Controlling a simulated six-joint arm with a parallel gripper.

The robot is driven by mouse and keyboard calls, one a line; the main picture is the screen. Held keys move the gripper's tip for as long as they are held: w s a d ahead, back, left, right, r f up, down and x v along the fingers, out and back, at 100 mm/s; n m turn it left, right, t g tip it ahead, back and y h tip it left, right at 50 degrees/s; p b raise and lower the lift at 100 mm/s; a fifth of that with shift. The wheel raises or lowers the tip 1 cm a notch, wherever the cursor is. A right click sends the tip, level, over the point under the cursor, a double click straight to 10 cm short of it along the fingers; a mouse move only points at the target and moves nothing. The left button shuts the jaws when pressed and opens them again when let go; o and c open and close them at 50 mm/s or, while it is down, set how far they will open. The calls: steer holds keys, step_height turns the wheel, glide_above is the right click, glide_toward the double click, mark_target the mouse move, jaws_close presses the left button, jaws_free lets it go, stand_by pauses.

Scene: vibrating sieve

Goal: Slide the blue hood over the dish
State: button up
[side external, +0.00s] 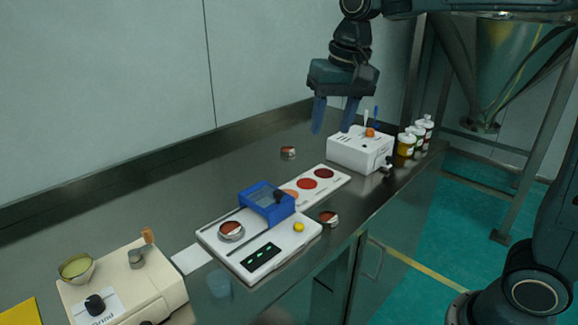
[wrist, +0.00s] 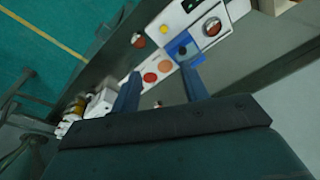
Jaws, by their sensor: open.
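The blue hood (side external: 267,200) is a blue frame with a clear top and a dark knob. It sits at the back right end of the white sieve device (side external: 262,265). The dish (side external: 231,231), with reddish contents, sits on the device to the left of the hood and is uncovered. The hood (wrist: 182,47) and the dish (wrist: 211,27) also show at the top of the wrist view. My gripper (side external: 335,115) is open and empty, high above the counter, behind and to the right of the hood. Its two blue fingers (wrist: 160,90) are apart in the wrist view.
A white card with red discs (side external: 309,184) lies right of the hood. A small dish (side external: 328,218) and another (side external: 288,152) lie on the counter. A white box (side external: 361,150) and several bottles (side external: 415,139) stand at right. A cream device (side external: 122,282) stands at left.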

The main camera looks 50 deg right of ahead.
mark_target(277, 192)
steer(key=w+a+f+m+g, duration=0.2)
steer(key=w+f, duration=0.4)
steer(key=w, duration=0.7)
steer(key=shift+m, duration=0.8)
steer(key=shift+f, duration=0.1)
step_height(277, 192, down, 14)
steer(key=shift+s+r, duration=0.1)
steer(key=shift+r, duration=0.05)
steer(key=shift+c, duration=0.5)
jaws_close()
